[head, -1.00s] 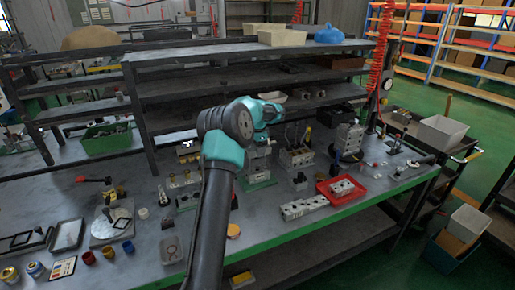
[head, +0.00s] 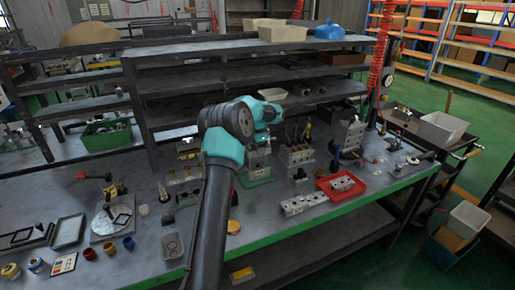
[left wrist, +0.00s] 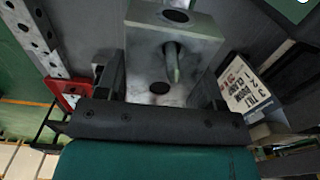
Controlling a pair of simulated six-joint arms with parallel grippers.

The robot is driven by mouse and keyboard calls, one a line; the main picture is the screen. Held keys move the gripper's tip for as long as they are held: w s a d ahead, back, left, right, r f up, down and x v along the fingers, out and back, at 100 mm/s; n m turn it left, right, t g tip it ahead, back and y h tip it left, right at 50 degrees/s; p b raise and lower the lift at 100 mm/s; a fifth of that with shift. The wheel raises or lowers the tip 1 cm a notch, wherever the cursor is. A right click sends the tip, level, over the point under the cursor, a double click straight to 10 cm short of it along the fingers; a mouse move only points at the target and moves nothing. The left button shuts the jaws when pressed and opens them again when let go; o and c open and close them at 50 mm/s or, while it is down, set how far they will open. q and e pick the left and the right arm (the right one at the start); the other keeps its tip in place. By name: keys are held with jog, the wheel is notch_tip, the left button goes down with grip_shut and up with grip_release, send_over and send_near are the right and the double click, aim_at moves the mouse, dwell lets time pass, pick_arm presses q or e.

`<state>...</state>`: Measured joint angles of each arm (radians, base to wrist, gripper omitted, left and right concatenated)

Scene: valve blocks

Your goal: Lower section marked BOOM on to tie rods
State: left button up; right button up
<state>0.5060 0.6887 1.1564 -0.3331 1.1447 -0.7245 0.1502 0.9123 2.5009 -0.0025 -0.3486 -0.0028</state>
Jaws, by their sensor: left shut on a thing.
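My left gripper (head: 262,133) reaches over the middle of the bench, its arm hiding part of what lies behind. In the head view, pale metal blocks (head: 258,158) show below the gripper, above a green base (head: 257,178). The tie rods and any gap above them are too small or hidden to tell. My right gripper is not in view.
A printed card (left wrist: 243,90) listing CLAMP, TILT, BOOM and SLEW stands beside the held section. A valve bank (head: 297,156) is just to the right. A red tray (head: 340,185) and a long holed block (head: 304,203) lie nearer the front edge. Shelves (head: 250,85) stand behind.

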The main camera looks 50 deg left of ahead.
pick_arm(q)
jog(key=shift+f, duration=0.5)
jog(key=o, duration=1.3)
notch_tip(320, 180, up, 17)
jog(key=shift+r, duration=0.2)
jog(key=shift+f, duration=0.1)
dwell(0.5)
